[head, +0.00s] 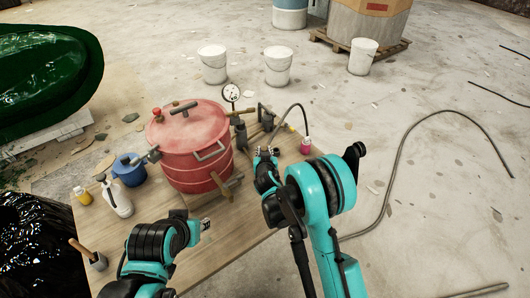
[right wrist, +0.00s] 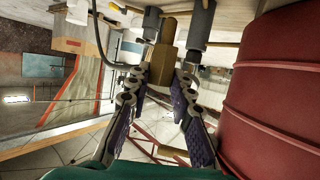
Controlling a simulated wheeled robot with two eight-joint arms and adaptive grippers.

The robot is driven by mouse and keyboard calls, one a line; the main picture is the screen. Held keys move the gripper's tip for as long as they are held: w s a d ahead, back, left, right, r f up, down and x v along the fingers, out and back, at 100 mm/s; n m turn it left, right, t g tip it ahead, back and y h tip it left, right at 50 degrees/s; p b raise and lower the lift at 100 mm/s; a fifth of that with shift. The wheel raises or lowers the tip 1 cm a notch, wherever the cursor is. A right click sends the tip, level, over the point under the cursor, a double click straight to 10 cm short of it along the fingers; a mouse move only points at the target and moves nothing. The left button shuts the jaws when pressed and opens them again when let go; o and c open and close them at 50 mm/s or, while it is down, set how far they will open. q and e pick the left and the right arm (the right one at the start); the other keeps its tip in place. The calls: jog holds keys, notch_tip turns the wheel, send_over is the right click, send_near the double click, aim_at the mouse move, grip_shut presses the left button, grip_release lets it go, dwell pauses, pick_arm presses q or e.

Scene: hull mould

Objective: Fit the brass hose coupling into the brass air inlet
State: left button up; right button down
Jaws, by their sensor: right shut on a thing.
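My right gripper (head: 266,154) is at the table's right side, just right of the red pressure pot (head: 190,150). In the right wrist view the right gripper (right wrist: 165,78) is shut on a brass piece, the hose coupling (right wrist: 165,48), between its fingertips. A dark hose (head: 292,112) arches up near this gripper. I cannot clearly make out the brass air inlet, nor whether the coupling touches it. My left gripper (head: 205,224) is low over the table in front of the pot, apart from everything; its jaw opening is too small to judge.
The wooden table (head: 240,240) also holds a pressure gauge (head: 231,93), a blue pot (head: 129,170), a white bottle (head: 117,197), a yellow-capped bottle (head: 82,196) and a pink bottle (head: 305,146). The red pot stands close beside the right gripper. The front of the table is fairly clear.

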notch_tip(320, 180, down, 3)
jog(key=b, duration=0.2)
jog(key=shift+f+b, duration=0.15)
jog(key=shift+b, duration=0.2)
jog(key=shift+f, duration=1.25)
jog(key=shift+f, duration=1.85)
jog(key=c, duration=1.3)
grip_release()
jog(key=shift+o, duration=0.2)
notch_tip(320, 180, up, 10)
